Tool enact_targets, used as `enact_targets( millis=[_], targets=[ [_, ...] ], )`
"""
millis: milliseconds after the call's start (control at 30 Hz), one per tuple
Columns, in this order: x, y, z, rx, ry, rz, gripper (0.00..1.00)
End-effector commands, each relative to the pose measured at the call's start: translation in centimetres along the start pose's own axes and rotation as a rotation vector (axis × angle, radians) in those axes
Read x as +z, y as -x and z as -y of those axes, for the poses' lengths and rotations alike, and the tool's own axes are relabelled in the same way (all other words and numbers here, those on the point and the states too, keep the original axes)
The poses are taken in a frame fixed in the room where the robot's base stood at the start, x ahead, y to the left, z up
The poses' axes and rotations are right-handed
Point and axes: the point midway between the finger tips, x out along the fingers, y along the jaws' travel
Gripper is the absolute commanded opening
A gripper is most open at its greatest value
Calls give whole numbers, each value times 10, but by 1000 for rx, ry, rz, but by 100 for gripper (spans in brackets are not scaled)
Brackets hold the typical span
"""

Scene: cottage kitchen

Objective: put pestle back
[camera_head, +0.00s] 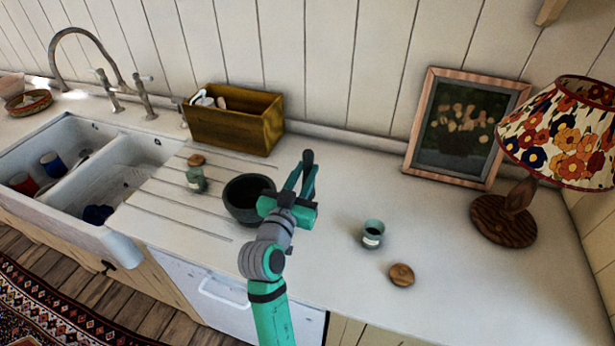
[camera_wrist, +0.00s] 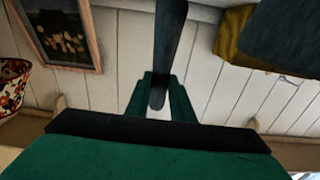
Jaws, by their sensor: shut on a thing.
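The dark pestle (camera_wrist: 169,45) is held between the two green fingers of my gripper (camera_wrist: 160,92) in the wrist view. In the head view, my gripper (camera_head: 301,188) is above the counter, just right of the mortar, and the pestle's dark end (camera_head: 308,158) shows at its tips. The dark mortar bowl (camera_head: 242,204) stands on the counter, partly hidden behind my gripper. Part of the mortar (camera_wrist: 288,40) also shows at the top right of the wrist view.
A wooden box (camera_head: 228,130) stands behind the mortar. A small jar (camera_head: 195,182) is to its left. Another jar (camera_head: 372,235) and a round wooden lid (camera_head: 401,275) lie to the right. A framed picture (camera_head: 462,130) and lamp (camera_head: 508,215) stand further right. The sink (camera_head: 75,190) is left.

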Motion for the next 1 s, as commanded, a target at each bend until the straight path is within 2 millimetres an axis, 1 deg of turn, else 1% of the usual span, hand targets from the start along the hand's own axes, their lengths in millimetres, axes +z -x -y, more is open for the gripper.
enact_targets(
  millis=[267, 400, 500, 767, 900, 933, 1000],
  targets=[
    [14, -4, 1, -1, 1, -1, 0],
    [36, -3, 3, -3, 3, 1, 0],
    [44, -3, 3, -4, 1, -1, 0],
    [45, -3, 4, -6, 0, -2, 0],
    [49, -2, 5, -6, 1, -1, 0],
    [49, -2, 5, -6, 0, 0, 26],
    [49, -2, 5, -6, 0, 0, 40]
  ],
)
